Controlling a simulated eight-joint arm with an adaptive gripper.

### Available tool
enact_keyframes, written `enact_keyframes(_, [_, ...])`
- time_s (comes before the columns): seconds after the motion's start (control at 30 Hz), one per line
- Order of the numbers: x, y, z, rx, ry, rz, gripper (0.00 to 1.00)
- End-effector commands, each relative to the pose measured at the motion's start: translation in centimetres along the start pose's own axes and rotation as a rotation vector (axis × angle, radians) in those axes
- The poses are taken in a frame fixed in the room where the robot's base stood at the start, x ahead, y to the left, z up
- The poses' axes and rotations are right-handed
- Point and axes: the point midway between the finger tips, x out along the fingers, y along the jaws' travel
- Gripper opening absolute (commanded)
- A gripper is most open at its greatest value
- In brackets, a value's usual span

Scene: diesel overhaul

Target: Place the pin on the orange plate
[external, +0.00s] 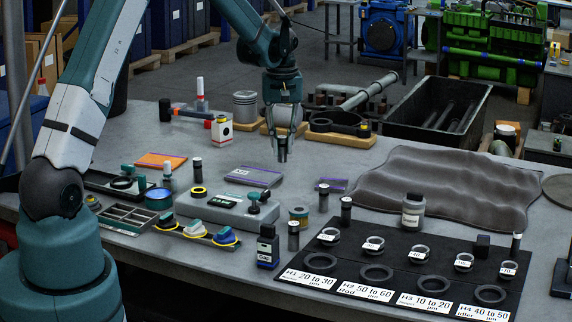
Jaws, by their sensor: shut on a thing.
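My gripper (283,157) hangs pointing down over the middle of the grey table, in front of the metal pistons. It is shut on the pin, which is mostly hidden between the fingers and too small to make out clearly. The orange plate (161,160) lies flat on the table to the left of my gripper, well apart from it. The part of its top that I can see looks bare.
Purple plates (252,176) lie below my gripper. Dark cylinders with light tops (198,170) stand around the table. A grey tool block (215,210), a sorting tray (130,217) and a black labelled mat with rings (400,270) fill the front. A dark wavy mat (450,185) lies right.

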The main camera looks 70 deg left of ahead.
Motion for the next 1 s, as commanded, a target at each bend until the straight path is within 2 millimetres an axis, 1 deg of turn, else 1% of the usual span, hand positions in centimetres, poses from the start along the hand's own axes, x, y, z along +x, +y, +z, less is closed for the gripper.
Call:
enact_keyframes(0.03, [0.0,-0.8,-1.0,-0.003,0.000,0.000,0.01])
enact_keyframes(0.17, [-0.1,-3.1,-3.6,-0.001,0.000,0.000,0.01])
enact_keyframes(0.27, [-0.2,-5.2,-5.9,0.002,0.000,-0.001,0.01])
enact_keyframes(0.47, [-0.4,-9.8,-10.4,0.009,0.001,-0.001,0.01])
enact_keyframes(0.6, [-0.5,-13.2,-13.3,0.014,0.001,-0.002,0.01])
enact_keyframes(0.77, [-0.6,-17.5,-16.4,0.020,0.001,-0.002,0.01])
enact_keyframes(0.97, [-0.7,-23.1,-20.0,0.026,0.001,-0.003,0.01])
enact_keyframes(1.0, [-0.8,-24.3,-20.7,0.027,0.001,-0.003,0.01])
